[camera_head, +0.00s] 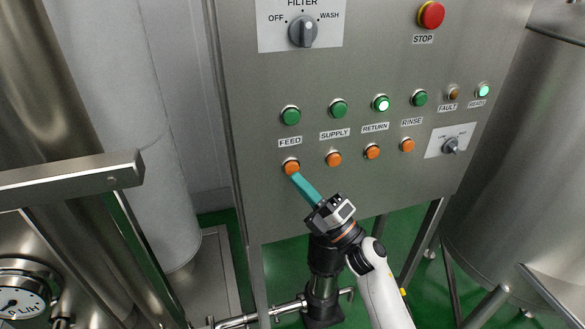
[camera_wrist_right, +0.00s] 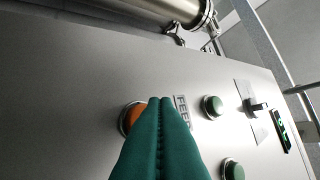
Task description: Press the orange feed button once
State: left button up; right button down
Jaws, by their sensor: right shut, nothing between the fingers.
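The orange feed button (camera_head: 291,167) is at the left end of the lower row on the steel panel, under the FEED label (camera_head: 290,142). My right gripper (camera_head: 295,177) is shut and empty, its teal fingertips at the lower edge of that button. In the right wrist view the shut fingers (camera_wrist_right: 160,102) cover part of the orange feed button (camera_wrist_right: 131,117). I cannot tell whether the tips touch it or whether it is pushed in. My left gripper is not in view.
A green button (camera_head: 291,115) sits above the label. The orange supply button (camera_head: 334,159) is to the right, with more orange buttons beyond. A filter knob (camera_head: 303,32) and a red stop button (camera_head: 431,15) are higher up. A steel tank (camera_head: 510,170) stands at the right.

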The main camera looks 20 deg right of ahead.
jog(key=s, duration=0.5)
jog(key=shift+d+p, duration=0.1)
jog(key=shift+p, duration=0.3)
dwell(0.7)
